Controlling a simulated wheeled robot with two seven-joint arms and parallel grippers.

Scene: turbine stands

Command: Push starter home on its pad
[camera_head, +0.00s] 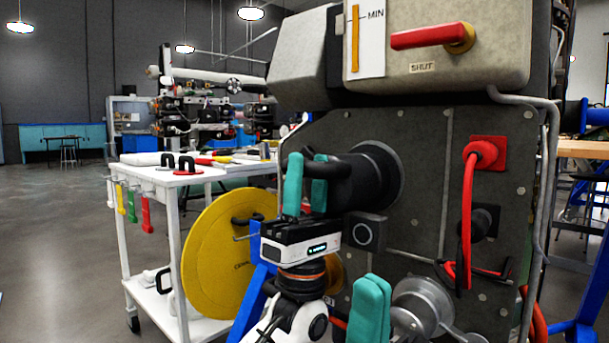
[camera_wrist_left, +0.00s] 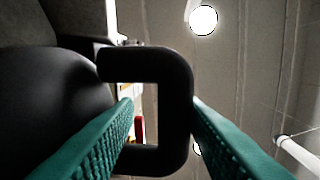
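The starter (camera_head: 345,182) is a black cylinder with a handle, sticking out from a dark round pad (camera_head: 390,170) on the grey housing. In the left wrist view, its black handle (camera_wrist_left: 178,110) is a squared loop beside the dark rounded body (camera_wrist_left: 45,100). My left gripper (camera_head: 306,185) is at the handle, its teal fingers apart. In the wrist view, one finger overlaps the loop's opening and the other is beside the outer bar; a gap shows on the inner side. My right gripper (camera_head: 370,310) shows only teal fingers low in the head view, and their spacing is unclear.
A yellow disc (camera_head: 225,255) stands left of my left arm, by a white cart (camera_head: 155,180) with tools. A red lever (camera_head: 430,38) is on the box above. A red cable (camera_head: 467,205), a metal pipe (camera_head: 545,150) and a silver cylinder (camera_head: 420,305) are near the right gripper.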

